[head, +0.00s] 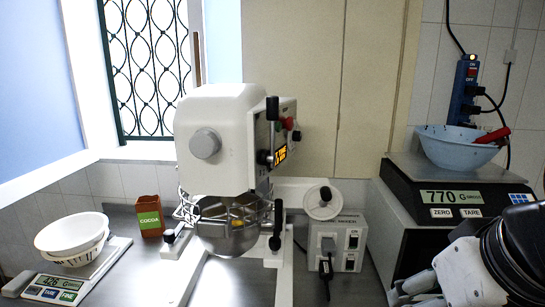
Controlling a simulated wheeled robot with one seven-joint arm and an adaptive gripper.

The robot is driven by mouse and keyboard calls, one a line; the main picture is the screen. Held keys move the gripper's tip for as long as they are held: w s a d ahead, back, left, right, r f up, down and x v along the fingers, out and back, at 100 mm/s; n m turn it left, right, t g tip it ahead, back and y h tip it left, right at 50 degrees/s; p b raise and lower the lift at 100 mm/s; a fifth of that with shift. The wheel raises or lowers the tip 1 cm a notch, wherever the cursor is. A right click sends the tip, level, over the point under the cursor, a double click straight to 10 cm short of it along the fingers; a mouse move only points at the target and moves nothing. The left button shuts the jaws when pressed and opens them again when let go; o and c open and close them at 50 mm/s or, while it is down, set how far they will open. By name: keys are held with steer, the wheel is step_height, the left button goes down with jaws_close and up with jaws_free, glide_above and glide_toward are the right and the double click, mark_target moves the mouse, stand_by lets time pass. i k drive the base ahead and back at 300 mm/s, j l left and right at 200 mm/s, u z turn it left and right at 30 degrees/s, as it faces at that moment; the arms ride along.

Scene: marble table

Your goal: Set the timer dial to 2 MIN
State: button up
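A white stand mixer (222,110) stands on the metal counter. Its right-hand control face is seen at a steep angle. That face carries a small lit orange display (280,154), a red button (287,122), a small black knob (296,136) and a black lever (272,125). A round grey knob (205,143) sits on the mixer's front. No 2 MIN marking is readable, and I cannot tell which control is the timer dial. My gripper (412,289) is at the lower right, apart from the mixer. Its fingers are partly cut off by the bottom edge.
A wire guard and bowl (232,218) sit under the mixer head. A white box with sockets (338,240) stands right of it. A scale (455,190) with a blue bowl (458,146) is at right. A cocoa box (149,216) and another scale (68,276) are at left.

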mark_target(296, 136)
steer(key=l+u, duration=0.3)
steer(key=l, duration=0.15)
steer(key=k+l+u, duration=0.25)
steer(key=l, duration=0.15)
steer(key=l+u, duration=0.3)
steer(key=k+l, duration=0.05)
steer(key=l, duration=0.05)
